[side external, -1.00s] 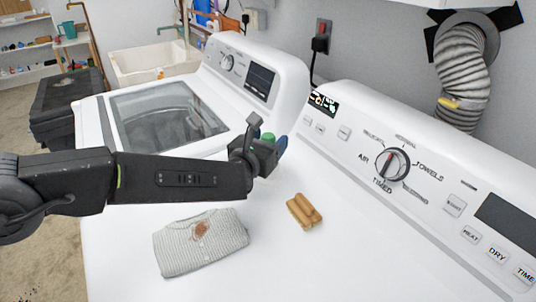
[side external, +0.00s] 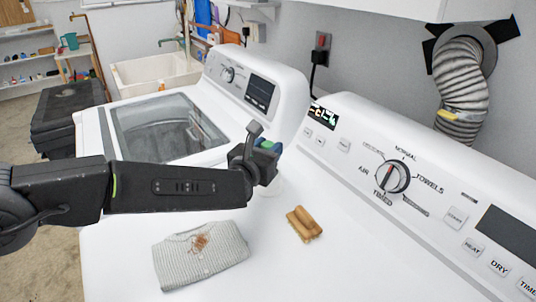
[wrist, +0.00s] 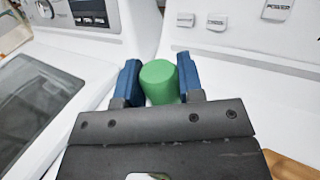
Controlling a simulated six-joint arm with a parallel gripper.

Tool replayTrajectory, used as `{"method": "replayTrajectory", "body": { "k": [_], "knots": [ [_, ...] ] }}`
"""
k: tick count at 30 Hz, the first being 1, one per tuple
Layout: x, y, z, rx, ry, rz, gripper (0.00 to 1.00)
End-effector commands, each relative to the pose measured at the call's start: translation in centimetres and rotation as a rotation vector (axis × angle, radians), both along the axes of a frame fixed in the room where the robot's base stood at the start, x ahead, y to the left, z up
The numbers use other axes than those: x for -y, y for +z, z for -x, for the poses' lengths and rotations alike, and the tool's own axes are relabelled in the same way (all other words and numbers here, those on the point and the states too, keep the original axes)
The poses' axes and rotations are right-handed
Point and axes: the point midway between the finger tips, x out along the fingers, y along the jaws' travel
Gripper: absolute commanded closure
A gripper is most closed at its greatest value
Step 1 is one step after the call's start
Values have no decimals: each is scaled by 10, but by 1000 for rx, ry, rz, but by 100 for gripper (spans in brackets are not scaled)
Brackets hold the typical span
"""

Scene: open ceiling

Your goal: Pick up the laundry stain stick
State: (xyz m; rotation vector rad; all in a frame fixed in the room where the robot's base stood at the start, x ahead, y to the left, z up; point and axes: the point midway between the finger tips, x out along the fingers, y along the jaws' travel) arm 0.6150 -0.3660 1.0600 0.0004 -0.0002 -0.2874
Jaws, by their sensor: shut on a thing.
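The laundry stain stick (wrist: 160,82) shows as a round green cap between the two blue fingers of my gripper (wrist: 158,80) in the wrist view. My gripper is shut on it, one finger on each side. The lower part of the stick is mostly hidden by my gripper and cannot be made out clearly.
A folded grey knit garment (side external: 222,262) with a brown stain lies on the white dryer top (side external: 345,265). A wooden brush (side external: 304,224) lies right of it. The dryer's control panel (side external: 420,200) rises at the right. The washer (side external: 165,130) stands behind.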

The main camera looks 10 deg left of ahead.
Motion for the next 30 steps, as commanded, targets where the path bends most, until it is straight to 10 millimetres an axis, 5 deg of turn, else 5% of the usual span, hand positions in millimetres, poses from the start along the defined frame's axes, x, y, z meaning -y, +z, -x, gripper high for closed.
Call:
{"method": "replayTrajectory", "body": {
  "k": [6,21,30],
  "knots": [
    [0,35,0,4,0,4,89],
    [-96,88,0,2,2,2,89],
    [-116,100,0,1,-1,0,89]
  ]
}}
